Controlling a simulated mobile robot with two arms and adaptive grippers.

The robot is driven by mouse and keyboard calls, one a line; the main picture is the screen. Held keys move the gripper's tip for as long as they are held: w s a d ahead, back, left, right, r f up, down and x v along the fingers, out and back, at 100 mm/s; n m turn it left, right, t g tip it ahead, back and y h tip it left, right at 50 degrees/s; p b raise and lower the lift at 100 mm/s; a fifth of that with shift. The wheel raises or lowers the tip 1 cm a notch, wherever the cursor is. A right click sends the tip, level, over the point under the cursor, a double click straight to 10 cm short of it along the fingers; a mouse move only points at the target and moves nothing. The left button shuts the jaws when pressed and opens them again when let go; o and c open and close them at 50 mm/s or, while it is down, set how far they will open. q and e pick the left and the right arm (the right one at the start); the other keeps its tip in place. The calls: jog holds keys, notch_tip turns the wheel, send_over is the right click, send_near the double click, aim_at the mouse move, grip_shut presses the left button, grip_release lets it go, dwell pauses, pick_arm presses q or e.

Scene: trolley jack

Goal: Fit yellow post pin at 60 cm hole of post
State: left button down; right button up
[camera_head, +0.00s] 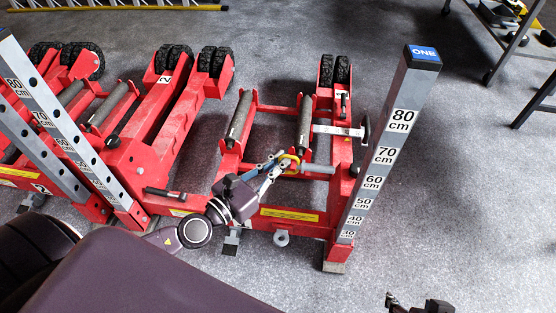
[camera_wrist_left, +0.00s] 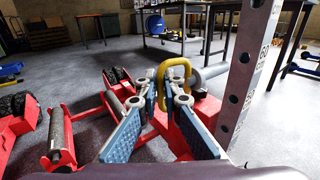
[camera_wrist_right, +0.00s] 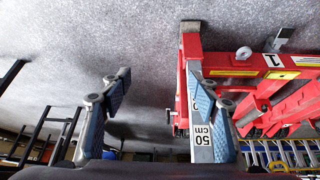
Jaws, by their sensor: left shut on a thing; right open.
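My left gripper (camera_head: 284,163) is shut on the yellow post pin (camera_head: 296,157) at its looped yellow handle, which also shows in the left wrist view (camera_wrist_left: 179,84). The pin's grey shaft (camera_head: 318,168) points right, roughly level, toward the post (camera_head: 384,146). In the head view a gap shows between shaft tip and post, near the 60 cm label (camera_head: 374,182). The left wrist view shows holes in the post's side (camera_wrist_left: 234,98). The post stands upright with a blue "ONE" cap (camera_head: 424,53). My right gripper (camera_wrist_right: 157,82) is open and empty, low at bottom right in the head view (camera_head: 420,303).
The red jack frame (camera_head: 290,218) with rollers and black wheels stands around the pin. A second red jack (camera_head: 140,150) with its holed post (camera_head: 70,140) stands at left. Floor right of the post is clear.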

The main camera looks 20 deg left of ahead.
aim_at(310, 165)
pick_arm(q)
jog(key=shift+w+d+r+p, duration=0.1)
jog(key=shift+w+d+p, duration=0.1)
jog(key=shift+d+p, duration=0.25)
jog(key=shift+w+d+r+p, duration=0.1)
jog(key=shift+w+d+p, duration=0.1)
jog(key=shift+d, duration=0.7)
jog(key=shift+w+d+p, duration=0.2)
jog(key=shift+d+p, duration=0.15)
jog(key=shift+d, duration=0.3)
jog(key=shift+w+d+p, duration=0.2)
jog(key=shift+d+p, duration=0.1)
jog(key=shift+d, duration=0.3)
pick_arm(e)
jog(key=shift+s+d+r+g+h, duration=0.1)
jog(key=shift+s+d+g, duration=0.25)
jog(key=shift+s, duration=0.55)
jog(key=shift+s+d+r+g+h, duration=0.15)
jog(key=shift+s+g, duration=0.3)
jog(key=shift+s, duration=0.45)
jog(key=shift+s+d+g+h, duration=0.1)
jog(key=shift+s+d+g, duration=0.25)
jog(key=shift+s, duration=0.55)
pick_arm(q)
jog(key=shift+d, duration=0.15)
pick_arm(e)
jog(key=shift+f, duration=0.1)
